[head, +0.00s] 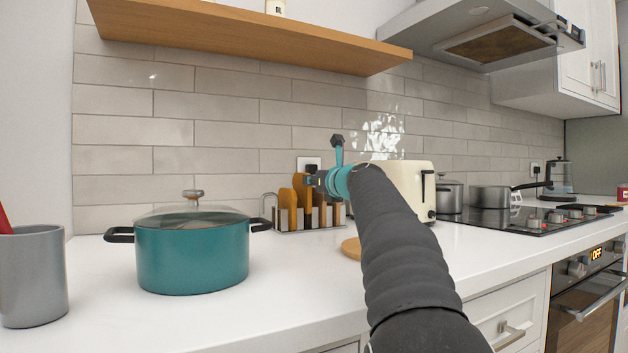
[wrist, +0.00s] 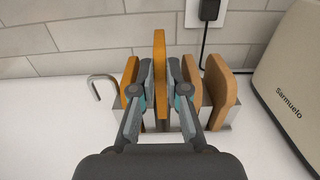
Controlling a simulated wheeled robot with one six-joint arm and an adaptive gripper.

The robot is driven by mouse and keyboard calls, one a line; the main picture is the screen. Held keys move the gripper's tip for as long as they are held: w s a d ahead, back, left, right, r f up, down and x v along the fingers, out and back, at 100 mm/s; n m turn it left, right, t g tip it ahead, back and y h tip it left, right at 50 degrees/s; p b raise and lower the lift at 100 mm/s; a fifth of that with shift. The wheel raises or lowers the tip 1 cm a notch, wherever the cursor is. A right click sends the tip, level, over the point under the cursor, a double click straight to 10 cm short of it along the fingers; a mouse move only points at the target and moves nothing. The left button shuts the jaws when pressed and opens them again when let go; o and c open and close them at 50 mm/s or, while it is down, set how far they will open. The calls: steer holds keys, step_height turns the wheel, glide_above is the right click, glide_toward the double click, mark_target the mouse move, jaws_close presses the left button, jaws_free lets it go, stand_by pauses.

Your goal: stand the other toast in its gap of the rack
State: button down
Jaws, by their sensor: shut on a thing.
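My gripper (wrist: 161,93) is shut on an upright golden toast (wrist: 160,62), one finger on each face. In the head view my gripper (head: 314,181) is over the rack, and the held toast (head: 299,187) stands higher than the slices beside it. The metal rack (head: 283,230) has a hooked end at its left. Another golden toast (wrist: 129,76) stands in it left of the held one. Two browner slices (wrist: 221,88) stand at the right. My fingers hide the rack's middle, so I cannot tell how deep the held toast sits.
A cream toaster (wrist: 296,80) stands close at the rack's right. The tiled wall and a plugged socket (wrist: 206,17) are behind. A teal lidded pot (head: 192,255) stands front left. A round wooden piece (head: 351,248) lies in front, partly behind my arm. A shelf (head: 250,37) hangs above.

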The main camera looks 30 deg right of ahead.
stand_by(0.4)
steer(key=c, duration=1.1)
jaws_free()
steer(key=shift+s, duration=0.1)
steer(key=s, duration=1.2)
steer(key=shift+d, duration=0.2)
